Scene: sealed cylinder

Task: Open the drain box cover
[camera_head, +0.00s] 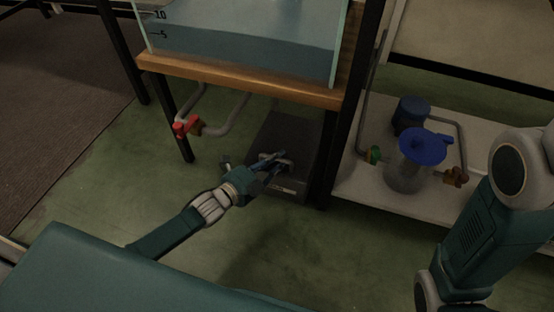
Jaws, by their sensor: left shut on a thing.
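The drain box (300,138) is a dark grey box on the green floor, under the wooden shelf of the water tank. Its top is a dark cover that looks closed, with a pale handle-like part (287,161) near its front. My left gripper (272,164) reaches in from the left over the front of the box and is shut on that handle part. The fingers partly hide the handle. My right arm shows at the right edge, but its gripper is outside the view.
A glass tank of water (240,45) stands on a wooden shelf (240,80) above the box. A red valve (186,127) on a grey pipe hangs left of it. A dark post and a low white platform (350,184) with a blue-lidded vessel (408,172) stand right.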

